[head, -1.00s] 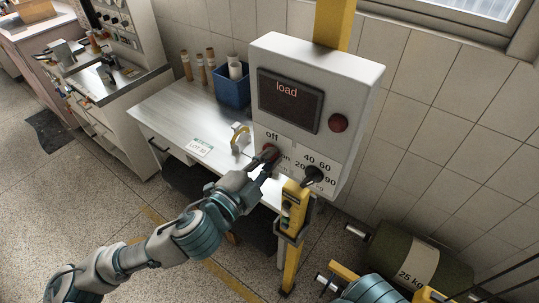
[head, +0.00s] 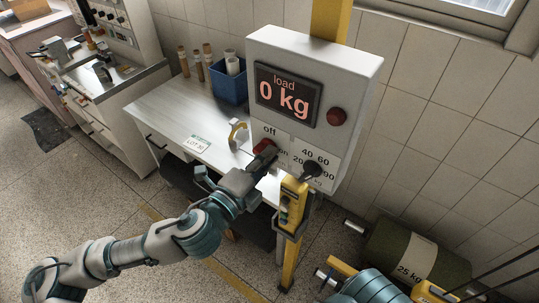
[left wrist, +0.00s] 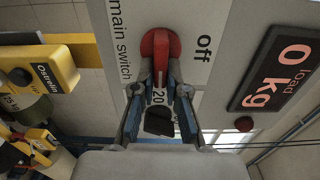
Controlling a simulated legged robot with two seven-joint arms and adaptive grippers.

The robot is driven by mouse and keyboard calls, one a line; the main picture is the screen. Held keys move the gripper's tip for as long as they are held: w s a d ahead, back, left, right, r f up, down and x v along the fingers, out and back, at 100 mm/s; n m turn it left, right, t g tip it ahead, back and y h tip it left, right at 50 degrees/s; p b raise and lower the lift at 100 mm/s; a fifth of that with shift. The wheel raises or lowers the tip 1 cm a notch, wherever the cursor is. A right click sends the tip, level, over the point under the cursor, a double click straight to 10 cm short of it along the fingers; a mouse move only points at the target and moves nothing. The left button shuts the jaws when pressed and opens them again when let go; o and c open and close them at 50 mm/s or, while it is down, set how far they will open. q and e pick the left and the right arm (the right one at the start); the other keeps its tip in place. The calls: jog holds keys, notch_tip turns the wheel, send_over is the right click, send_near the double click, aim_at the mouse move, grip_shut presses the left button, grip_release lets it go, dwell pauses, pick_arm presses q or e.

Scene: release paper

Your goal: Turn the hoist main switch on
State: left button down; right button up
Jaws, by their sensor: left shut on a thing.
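The red main switch (head: 265,147) is on the lower left of the white control box (head: 350,75), beside the "off" label. My left gripper (head: 258,158) reaches it from the front. In the left wrist view, the gripper's fingertips (left wrist: 160,82) are shut on the handle of the red switch (left wrist: 160,45), one on each side. The handle lies along the gripper's direction, with "main switch" and "off" printed on either side. The display (head: 288,95) is lit and reads "load 0 kg". My right gripper is not in view; part of my right arm shows at bottom right.
A black dial (head: 312,170) with numbers is right of the switch. A yellow pendant (head: 291,205) hangs below the box. A white table (head: 165,105) with a blue bin (head: 228,85) stands to the left. A green 25 kg cylinder (head: 400,250) is at lower right.

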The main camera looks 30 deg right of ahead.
pick_arm(q)
jog(key=shift+s+f, duration=0.1)
jog(key=shift+f, duration=0.3)
jog(key=c, duration=1.4)
grip_release()
jog(key=shift+o, duration=1)
jog(key=shift+a+r, duration=0.1)
jog(key=v, duration=1.2)
